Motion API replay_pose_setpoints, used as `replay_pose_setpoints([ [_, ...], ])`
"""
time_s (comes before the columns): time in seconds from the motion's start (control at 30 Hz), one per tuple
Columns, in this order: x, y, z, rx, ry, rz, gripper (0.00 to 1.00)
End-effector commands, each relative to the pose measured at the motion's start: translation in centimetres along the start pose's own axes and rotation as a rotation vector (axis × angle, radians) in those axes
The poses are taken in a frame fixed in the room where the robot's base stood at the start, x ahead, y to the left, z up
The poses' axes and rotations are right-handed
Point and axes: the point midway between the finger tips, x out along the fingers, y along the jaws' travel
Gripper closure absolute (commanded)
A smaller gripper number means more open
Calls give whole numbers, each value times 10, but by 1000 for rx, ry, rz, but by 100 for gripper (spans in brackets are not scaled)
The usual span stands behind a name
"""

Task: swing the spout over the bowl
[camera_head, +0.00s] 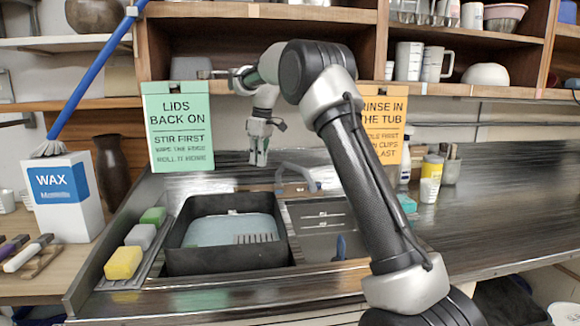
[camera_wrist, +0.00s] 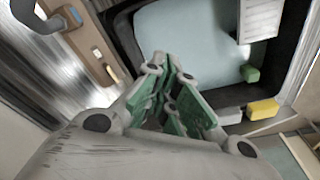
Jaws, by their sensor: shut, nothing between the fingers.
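The grey spout (camera_head: 299,171) rises at the back of the sink between the two sides. It arches to the right, and its free end hangs over the back of the right sink bowl (camera_head: 322,218). A curved grey piece at the upper left of the wrist view looks like the same spout (camera_wrist: 38,14). A black tub (camera_head: 180,262) with a pale blue inside fills the left side of the sink. My gripper (camera_head: 258,160) points down behind the tub, left of the spout and apart from it. Its green-padded fingers (camera_wrist: 168,72) are shut and empty.
Green, grey and yellow sponges (camera_head: 124,262) lie left of the tub. A green sign (camera_head: 178,128) and an orange sign (camera_head: 384,115) hang from the shelf behind. A yellow-labelled bottle (camera_head: 430,180) stands right of the sink. The right counter (camera_head: 500,205) is mostly clear.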

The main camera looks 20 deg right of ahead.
Motion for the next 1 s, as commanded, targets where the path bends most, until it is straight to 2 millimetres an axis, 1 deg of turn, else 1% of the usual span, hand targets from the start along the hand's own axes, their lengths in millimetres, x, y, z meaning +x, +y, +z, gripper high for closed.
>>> replay_pose_setpoints([
  [0.03,12,-22,-9,-164,-101,55,100],
  [0.1,17,-31,-12,-394,-247,145,100],
  [0.13,17,-31,-12,-486,-306,180,100],
  [0.17,15,-30,-12,-571,-365,211,100],
  [0.23,6,-17,-8,-741,-495,272,100],
  [0.3,-6,2,-1,-872,-611,310,100],
  [0.4,-22,17,1,-1018,-722,332,100],
  [0.47,-24,19,1,-1061,-740,324,100],
  [0.53,-22,20,2,-1084,-744,313,100],
  [0.67,-11,28,8,-1087,-745,310,100],
  [0.77,2,39,16,-1085,-745,309,100],
  [1.0,40,69,36,-1084,-744,309,100],
])
